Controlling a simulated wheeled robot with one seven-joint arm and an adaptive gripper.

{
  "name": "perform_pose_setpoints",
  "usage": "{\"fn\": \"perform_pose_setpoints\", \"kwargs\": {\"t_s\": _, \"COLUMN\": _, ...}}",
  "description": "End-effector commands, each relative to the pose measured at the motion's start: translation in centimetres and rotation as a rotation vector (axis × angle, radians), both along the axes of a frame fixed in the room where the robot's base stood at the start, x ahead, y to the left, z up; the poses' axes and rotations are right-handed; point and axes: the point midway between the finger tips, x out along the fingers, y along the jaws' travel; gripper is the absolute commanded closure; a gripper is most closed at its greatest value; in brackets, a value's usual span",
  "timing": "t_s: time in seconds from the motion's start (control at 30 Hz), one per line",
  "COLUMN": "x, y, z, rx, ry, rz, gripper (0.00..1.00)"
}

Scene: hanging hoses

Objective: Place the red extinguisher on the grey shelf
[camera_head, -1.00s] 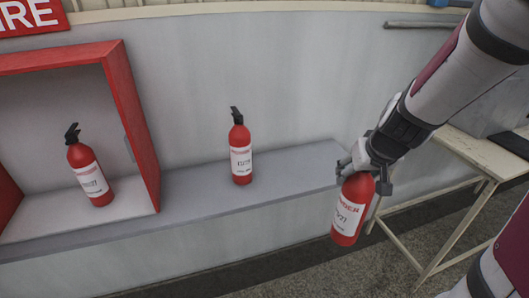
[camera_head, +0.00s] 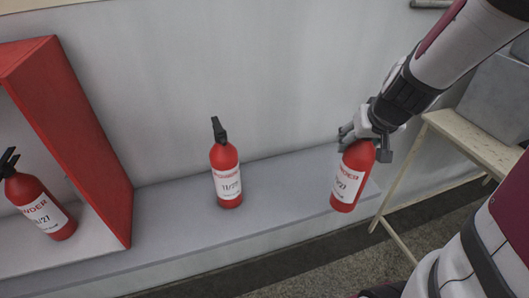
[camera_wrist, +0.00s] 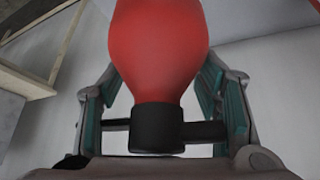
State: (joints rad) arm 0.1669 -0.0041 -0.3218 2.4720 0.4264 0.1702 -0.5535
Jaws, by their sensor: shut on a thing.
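My gripper (camera_head: 366,142) is shut on a red extinguisher (camera_head: 352,178) with a white label, gripping it near the top. In the head view the held extinguisher hangs nearly upright in front of the right end of the grey shelf (camera_head: 290,172); whether its base touches the shelf I cannot tell. In the wrist view the red body (camera_wrist: 160,45) and its black neck lie between the two fingers (camera_wrist: 160,105). A second red extinguisher (camera_head: 226,176) stands upright on the shelf, left of the held one.
A red-framed cabinet (camera_head: 95,150) at the left holds another red extinguisher (camera_head: 38,208). A pale table (camera_head: 470,140) with a grey box (camera_head: 497,92) stands at the right. The shelf between the standing and held extinguishers is clear. A white wall rises behind the shelf.

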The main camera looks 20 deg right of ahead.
Motion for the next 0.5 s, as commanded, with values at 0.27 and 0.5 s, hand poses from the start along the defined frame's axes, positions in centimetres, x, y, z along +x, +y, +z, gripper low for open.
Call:
{"fn": "perform_pose_setpoints", "kwargs": {"t_s": 0.27, "x": 2.9, "y": -1.1, "z": -0.2, "rx": -0.003, "ry": -0.004, "rz": -0.001, "gripper": 1.0}}
{"fn": "perform_pose_setpoints", "kwargs": {"t_s": 0.5, "x": 7.2, "y": -2.8, "z": -0.6, "rx": -0.003, "ry": -0.002, "rz": 0.0, "gripper": 1.0}}
